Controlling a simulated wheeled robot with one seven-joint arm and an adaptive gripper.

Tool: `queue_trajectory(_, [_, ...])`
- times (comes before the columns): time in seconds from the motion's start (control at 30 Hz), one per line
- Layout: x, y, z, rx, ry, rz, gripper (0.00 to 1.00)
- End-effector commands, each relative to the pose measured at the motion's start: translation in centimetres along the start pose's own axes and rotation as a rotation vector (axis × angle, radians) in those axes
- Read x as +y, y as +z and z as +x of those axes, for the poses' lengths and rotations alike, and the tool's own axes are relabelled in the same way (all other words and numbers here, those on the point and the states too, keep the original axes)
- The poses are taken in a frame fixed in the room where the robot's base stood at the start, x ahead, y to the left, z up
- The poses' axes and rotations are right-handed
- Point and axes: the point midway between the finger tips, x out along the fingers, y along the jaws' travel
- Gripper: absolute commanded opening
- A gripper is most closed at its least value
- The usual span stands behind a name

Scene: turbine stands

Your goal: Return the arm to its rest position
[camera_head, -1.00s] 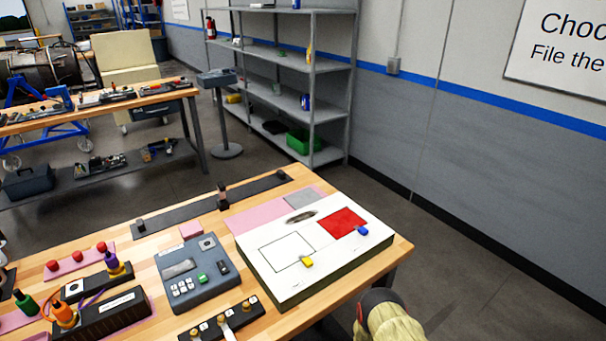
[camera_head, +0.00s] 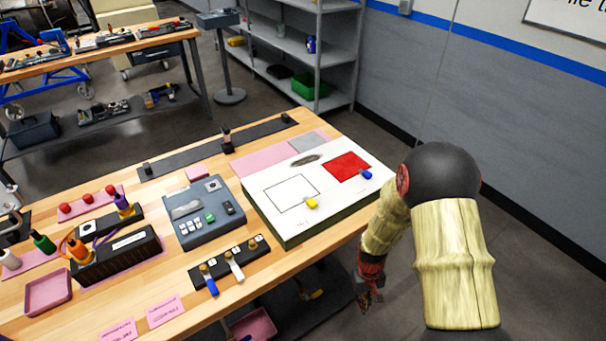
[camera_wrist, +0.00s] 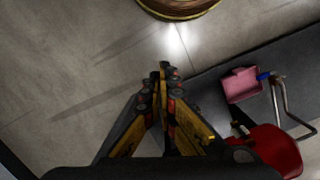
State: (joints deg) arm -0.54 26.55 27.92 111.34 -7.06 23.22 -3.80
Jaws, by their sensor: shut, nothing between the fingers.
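My arm stands bent at the right of the head view, beside the right edge of the wooden bench (camera_head: 335,240). My gripper (camera_head: 366,303) hangs below the bench top at the end of the arm, pointing down, clear of the bench. In the wrist view my gripper (camera_wrist: 164,75) has its fingers together with nothing between them, over the grey floor.
A white board (camera_head: 262,183) with a red square lies near the bench's right side, beside a grey keypad box (camera_head: 205,228). The wrist view shows a pink tray (camera_wrist: 241,86) and a red object (camera_wrist: 268,150) on a dark surface. Floor right of the bench is open.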

Motion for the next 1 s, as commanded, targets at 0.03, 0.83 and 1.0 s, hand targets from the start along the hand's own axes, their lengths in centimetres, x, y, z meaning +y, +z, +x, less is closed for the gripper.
queue_trajectory(0.03, [0.1, 0.6, -2.9, 0.004, 0.002, 0.019, 0.0])
queue_trajectory(0.83, [-2.5, 16.7, -31.6, 0.264, -0.019, 0.188, 0.0])
queue_trajectory(1.0, [-2.7, 18.7, -35.9, 0.432, -0.009, 0.195, 0.0])
